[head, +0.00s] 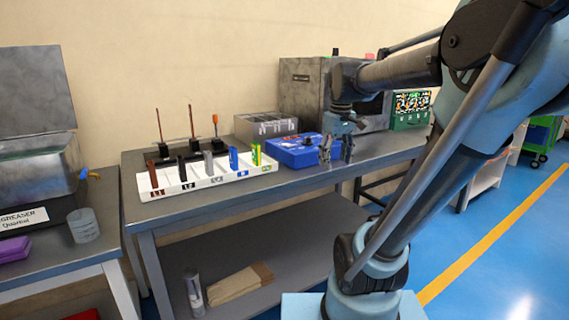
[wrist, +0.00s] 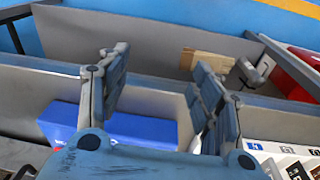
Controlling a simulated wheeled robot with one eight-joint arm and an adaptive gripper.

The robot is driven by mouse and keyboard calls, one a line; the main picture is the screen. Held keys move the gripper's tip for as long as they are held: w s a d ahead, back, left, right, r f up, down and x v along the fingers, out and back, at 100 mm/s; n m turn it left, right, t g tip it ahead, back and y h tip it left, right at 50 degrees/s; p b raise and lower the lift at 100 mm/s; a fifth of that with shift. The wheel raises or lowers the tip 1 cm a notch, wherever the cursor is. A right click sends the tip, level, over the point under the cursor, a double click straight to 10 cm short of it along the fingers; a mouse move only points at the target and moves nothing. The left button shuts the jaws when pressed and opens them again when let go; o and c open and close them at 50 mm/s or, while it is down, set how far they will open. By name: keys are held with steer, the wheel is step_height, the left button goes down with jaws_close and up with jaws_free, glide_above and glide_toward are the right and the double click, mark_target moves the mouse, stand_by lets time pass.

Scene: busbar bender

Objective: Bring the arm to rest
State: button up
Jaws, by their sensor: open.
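My arm reaches from the right over the bench in the head view. My gripper (head: 337,150) points down beside and partly in front of a blue case (head: 295,152) on the bench. In the wrist view the two fingers of my gripper (wrist: 160,95) stand well apart with nothing between them. The blue case also shows in the wrist view (wrist: 140,130), behind and below the fingers. Whether the fingers touch the case cannot be told.
A white rack (head: 205,182) with several coloured upright pieces stands on the grey bench (head: 385,152). A grey machine (head: 303,88) and a green patterned box (head: 411,108) stand behind. A degreaser station (head: 40,170) is at left.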

steer(key=s+d+f+m, duration=0.1)
steer(key=s+f+m, duration=0.1)
steer(key=s+f, duration=0.5)
steer(key=s+d+f+m+t, duration=0.1)
steer(key=s+f+m, duration=0.2)
steer(key=s+f, duration=0.5)
step_height(320, 180, down, 4)
steer(key=shift+d+r, duration=0.2)
steer(key=shift+d, duration=0.1)
steer(key=shift+c, duration=0.5)
